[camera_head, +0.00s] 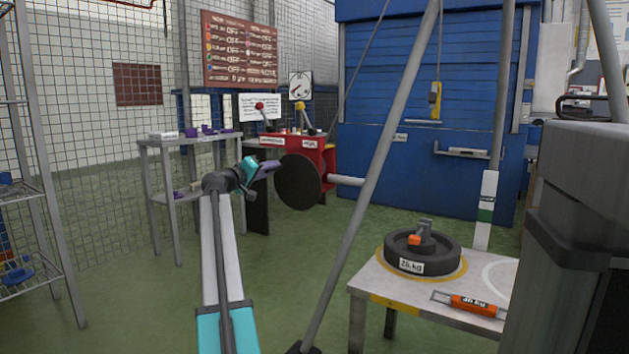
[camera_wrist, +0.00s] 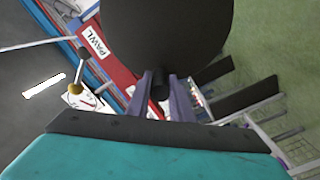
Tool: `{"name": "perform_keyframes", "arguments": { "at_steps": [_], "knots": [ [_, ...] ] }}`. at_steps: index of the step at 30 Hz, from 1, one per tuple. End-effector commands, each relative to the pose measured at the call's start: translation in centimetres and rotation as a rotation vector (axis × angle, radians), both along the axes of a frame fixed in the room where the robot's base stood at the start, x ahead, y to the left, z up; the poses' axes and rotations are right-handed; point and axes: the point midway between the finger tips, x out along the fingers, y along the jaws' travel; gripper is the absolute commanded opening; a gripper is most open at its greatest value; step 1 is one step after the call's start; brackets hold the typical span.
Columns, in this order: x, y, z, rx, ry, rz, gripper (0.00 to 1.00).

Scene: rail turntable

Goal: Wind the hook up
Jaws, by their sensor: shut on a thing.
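My gripper (camera_head: 266,169) reaches to a dark round disc (camera_head: 298,182) that stands upright at the end of a pale shaft (camera_head: 345,181). In the wrist view the purple fingers of my gripper (camera_wrist: 161,92) are shut on a short black handle (camera_wrist: 159,82) that sticks out from the disc (camera_wrist: 165,35). A small yellow and dark block (camera_head: 435,96) hangs on a thin line before the blue shutter; I cannot tell if it is the hook. A dark round weight (camera_head: 420,262), marked 25 kg, has a grey and orange fitting on top.
The weight sits on a low table (camera_head: 385,290) at right, beside an orange-handled tool (camera_head: 473,305). A red cabinet (camera_head: 300,152) with red-knobbed and yellow-knobbed levers stands behind the disc. A grey shelf (camera_head: 160,142) stands left. A slanted pole (camera_head: 370,180) crosses the view.

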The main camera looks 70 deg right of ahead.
Motion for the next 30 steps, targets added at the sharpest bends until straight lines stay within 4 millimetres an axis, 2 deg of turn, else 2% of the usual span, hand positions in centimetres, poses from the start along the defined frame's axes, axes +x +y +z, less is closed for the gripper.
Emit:
{"name": "perform_keyframes", "arguments": {
  "at_steps": [1,18,29,30],
  "knots": [
    [-0.3,0.0,0.5,-0.008,-0.007,-0.004,0.00],
    [-2.1,0.5,2.0,-0.076,-0.267,-0.006,0.00],
    [-2.4,0.6,2.1,-0.082,-0.299,-0.008,0.00],
    [-2.4,0.6,2.1,-0.082,-0.298,-0.008,0.27]
  ]
}}
